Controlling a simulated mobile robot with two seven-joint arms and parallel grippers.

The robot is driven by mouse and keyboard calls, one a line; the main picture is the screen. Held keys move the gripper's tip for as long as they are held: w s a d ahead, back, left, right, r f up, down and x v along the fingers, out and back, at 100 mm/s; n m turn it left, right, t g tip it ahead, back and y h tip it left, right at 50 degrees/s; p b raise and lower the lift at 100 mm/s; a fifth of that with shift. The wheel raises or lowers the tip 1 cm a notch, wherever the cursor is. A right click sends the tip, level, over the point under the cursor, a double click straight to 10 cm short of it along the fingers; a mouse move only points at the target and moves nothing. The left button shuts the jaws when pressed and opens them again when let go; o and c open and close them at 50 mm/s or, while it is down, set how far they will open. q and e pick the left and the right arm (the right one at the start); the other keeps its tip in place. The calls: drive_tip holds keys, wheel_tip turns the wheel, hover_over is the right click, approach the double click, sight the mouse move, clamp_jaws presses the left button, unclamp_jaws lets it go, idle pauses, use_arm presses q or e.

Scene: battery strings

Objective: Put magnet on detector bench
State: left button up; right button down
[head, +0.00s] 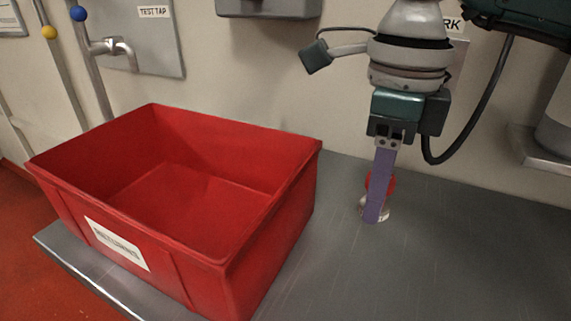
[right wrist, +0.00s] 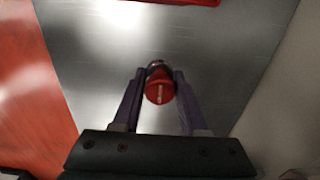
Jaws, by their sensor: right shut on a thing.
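A small magnet (head: 391,184) with a red top and a shiny metal base is at the grey detector bench (head: 455,245), right of the red bin. My right gripper (head: 376,200) points down with its purple fingers around the magnet, shut on it. In the right wrist view the red end of the magnet (right wrist: 160,93) shows between the two fingertips (right wrist: 160,80). In the head view a finger hides part of the magnet. Its base is at or very close to the bench top; I cannot tell if it touches. My left gripper is not in view.
An open, empty red bin (head: 230,240) with a white label stands on the left part of the bench. The wall is close behind the bench, with a tap (head: 115,47) at the left. The bench top right and front of the magnet is clear.

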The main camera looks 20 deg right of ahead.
sight(364, 244)
drive_tip(key=shift+f, duration=2.85)
drive_tip(key=shift+c, duration=2.2)
unclamp_jaws()
drive_tip(key=shift+f+b, duration=0.1)
drive_tip(key=shift+b, duration=0.2)
wheel_tip(364, 244, up, 12)
drive_tip(key=shift+r, duration=0.15)
